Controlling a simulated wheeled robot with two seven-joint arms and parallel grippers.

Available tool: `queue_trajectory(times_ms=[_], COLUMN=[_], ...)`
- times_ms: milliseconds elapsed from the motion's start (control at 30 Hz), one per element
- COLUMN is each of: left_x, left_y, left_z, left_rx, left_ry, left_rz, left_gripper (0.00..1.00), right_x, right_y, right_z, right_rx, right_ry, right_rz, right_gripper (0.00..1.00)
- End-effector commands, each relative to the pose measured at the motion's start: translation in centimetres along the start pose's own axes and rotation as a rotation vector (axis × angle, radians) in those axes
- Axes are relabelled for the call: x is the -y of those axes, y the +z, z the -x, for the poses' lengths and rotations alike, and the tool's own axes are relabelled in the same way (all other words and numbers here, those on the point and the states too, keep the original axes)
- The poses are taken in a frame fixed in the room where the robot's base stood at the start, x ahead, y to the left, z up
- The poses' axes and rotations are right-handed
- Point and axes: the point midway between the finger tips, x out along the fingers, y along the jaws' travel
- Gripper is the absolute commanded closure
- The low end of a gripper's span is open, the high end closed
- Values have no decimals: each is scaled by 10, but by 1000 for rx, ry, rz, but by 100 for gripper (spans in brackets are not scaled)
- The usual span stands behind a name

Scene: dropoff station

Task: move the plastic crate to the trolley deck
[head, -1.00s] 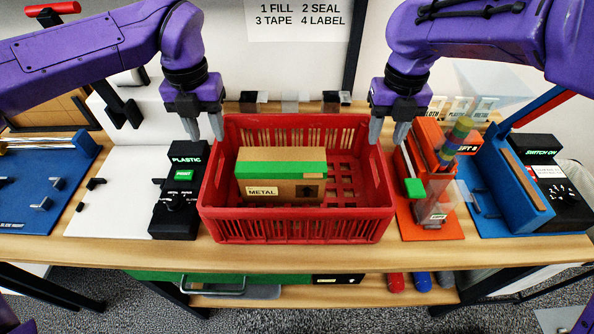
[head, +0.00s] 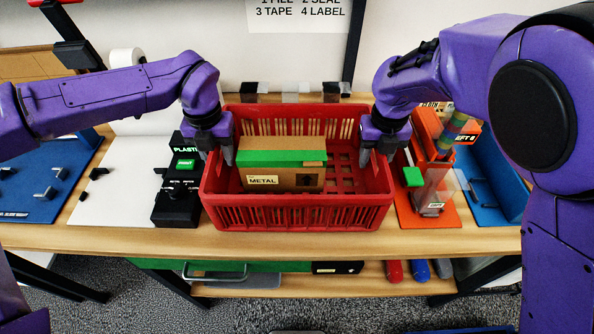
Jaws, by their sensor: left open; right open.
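The red plastic crate (head: 297,218) stands on the wooden table in the middle of the head view. Inside it lies a cardboard box (head: 282,178) with a green top and a METAL label. My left gripper (head: 215,156) is open at the crate's left side wall, its fingers around or beside the rim; I cannot tell which. My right gripper (head: 377,156) is open at the right side wall, with its fingers close to the rim. Contact is not clear on either side. No trolley deck can be made out in this view.
A black label printer (head: 178,190) stands close to the crate's left. An orange dispenser stand (head: 430,205) is close on the right, with a blue tray (head: 495,190) beyond it. A lower shelf (head: 320,285) holds several items under the wooden table (head: 100,237).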

Motion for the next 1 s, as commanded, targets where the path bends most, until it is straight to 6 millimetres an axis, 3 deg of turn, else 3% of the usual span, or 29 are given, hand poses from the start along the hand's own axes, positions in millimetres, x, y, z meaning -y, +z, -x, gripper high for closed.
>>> queue_trajectory(times_ms=[233, 333, 367, 1000], left_x=[0, 0, 0, 0], left_y=[0, 0, 0, 0], left_z=[0, 0, 0, 0], left_rx=[0, 0, 0, 1], left_ry=[0, 0, 0, -1], left_rz=[1, 1, 1, 0], left_gripper=[62, 95, 100, 100], right_x=[0, 0, 0, -1], right_y=[0, 0, 0, 0], right_z=[0, 0, 0, 0], right_rx=[0, 0, 0, -1], right_ry=[0, 0, 0, 2], right_rz=[0, 0, 0, 1], right_gripper=[62, 94, 100, 100])
